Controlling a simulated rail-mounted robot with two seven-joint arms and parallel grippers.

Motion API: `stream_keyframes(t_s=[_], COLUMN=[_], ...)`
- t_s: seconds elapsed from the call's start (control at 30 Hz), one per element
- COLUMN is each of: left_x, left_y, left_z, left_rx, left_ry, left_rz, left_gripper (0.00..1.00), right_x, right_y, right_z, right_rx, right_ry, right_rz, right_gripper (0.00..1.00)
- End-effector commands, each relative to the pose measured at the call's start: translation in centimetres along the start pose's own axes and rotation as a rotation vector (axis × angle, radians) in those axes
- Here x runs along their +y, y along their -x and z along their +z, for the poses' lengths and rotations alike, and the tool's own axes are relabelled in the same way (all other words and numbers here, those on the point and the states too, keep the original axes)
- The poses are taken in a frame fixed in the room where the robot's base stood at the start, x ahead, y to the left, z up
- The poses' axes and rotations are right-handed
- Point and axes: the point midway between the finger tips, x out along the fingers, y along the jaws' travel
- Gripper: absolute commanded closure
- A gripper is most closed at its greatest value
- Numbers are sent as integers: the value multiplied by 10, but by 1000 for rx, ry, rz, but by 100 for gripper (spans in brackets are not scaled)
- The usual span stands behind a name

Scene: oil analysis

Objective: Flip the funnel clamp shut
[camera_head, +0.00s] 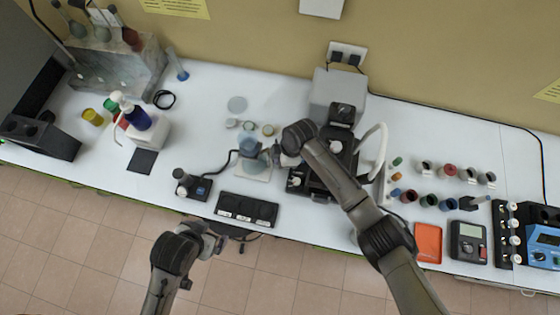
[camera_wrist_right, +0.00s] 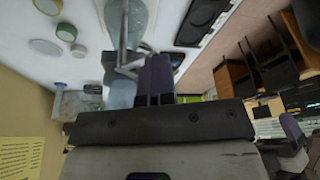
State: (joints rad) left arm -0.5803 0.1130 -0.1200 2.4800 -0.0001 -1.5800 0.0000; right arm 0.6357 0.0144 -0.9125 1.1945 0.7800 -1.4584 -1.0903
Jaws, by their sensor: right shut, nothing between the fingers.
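The glass filter set with its funnel (camera_head: 249,146) stands upright on a pale base near the middle of the bench. In the right wrist view, the glass (camera_wrist_right: 128,18) and a grey metal clamp piece (camera_wrist_right: 122,62) show just beside my fingers. My right gripper (camera_head: 275,156) is at the right side of the glass; its fingers (camera_wrist_right: 160,75) are shut and empty, close to the clamp. Whether they touch it, and how far the clamp is closed, I cannot tell. My left gripper (camera_head: 216,241) hangs in front of the bench edge, its fingers too small to judge.
A black tray (camera_head: 247,210) with round wells lies in front of the glass, with a small pump (camera_head: 190,185) to its left. A dark microscope-like instrument (camera_head: 335,160) stands close right of my right gripper. Small dishes (camera_head: 237,104) lie behind.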

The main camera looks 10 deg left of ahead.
Motion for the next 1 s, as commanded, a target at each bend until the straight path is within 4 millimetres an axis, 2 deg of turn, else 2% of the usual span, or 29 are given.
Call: stream_keyframes(t_s=[0.57,0.77,1.0], left_x=[-4,-3,-1], left_y=[0,13,40], left_z=[1,-4,-13], left_rx=[-2,-2,0], left_ry=[-12,-10,0], left_rz=[-10,-8,-1], left_gripper=[0,0,0], right_x=[3,4,4], right_y=[1,16,47], right_z=[0,-1,-2], right_rx=[2,1,1], right_ry=[0,-1,-4], right_rz=[4,5,7], right_gripper=[100,100,100])
